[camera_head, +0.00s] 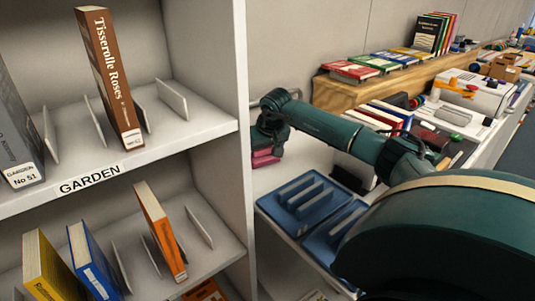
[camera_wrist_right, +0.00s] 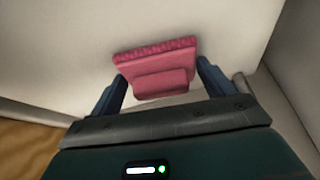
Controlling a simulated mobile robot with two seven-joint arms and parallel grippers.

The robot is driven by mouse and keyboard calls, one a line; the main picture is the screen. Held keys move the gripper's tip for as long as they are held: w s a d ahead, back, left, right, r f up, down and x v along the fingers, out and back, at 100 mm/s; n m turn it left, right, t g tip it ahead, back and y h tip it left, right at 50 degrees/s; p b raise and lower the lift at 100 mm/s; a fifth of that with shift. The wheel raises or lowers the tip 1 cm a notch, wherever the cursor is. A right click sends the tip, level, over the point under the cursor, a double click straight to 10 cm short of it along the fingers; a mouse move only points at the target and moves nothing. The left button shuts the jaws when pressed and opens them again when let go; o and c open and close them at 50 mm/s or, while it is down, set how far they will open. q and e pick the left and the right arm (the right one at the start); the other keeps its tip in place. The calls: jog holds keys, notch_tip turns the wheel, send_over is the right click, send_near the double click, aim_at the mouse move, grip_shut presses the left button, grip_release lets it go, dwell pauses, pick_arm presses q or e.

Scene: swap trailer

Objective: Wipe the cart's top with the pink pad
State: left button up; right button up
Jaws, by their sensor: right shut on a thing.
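The pink pad (camera_head: 264,157) is at the far left end of the pale cart top (camera_head: 283,178), close beside the shelf unit's side panel. My right gripper (camera_head: 268,137) is above it, with its arm reaching in from the right. In the right wrist view, the pad (camera_wrist_right: 155,61) has a wide, textured base and a smaller block-like grip. My right gripper (camera_wrist_right: 160,87) is shut on that grip, with one dark finger at each side. The pad's base is at or close to a pale surface; I cannot tell whether it touches. My left gripper is not in view.
Blue slotted trays (camera_head: 300,202) stand on the cart's near part. Books and other items crowd its right side. A wooden ledge (camera_head: 345,92) with books runs behind. The white bookshelf (camera_head: 200,125) with several upright books fills the left.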

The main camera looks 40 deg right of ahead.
jog(key=shift+w+f, duration=0.1)
jog(key=shift+w, duration=0.2)
jog(key=shift+r+p, duration=0.4)
jog(key=shift+r, duration=0.05)
notch_tip(320, 180, up, 5)
jog(key=p, duration=0.4)
jog(key=shift+r, duration=0.2)
notch_tip(320, 180, up, 3)
jog(key=p, duration=0.3)
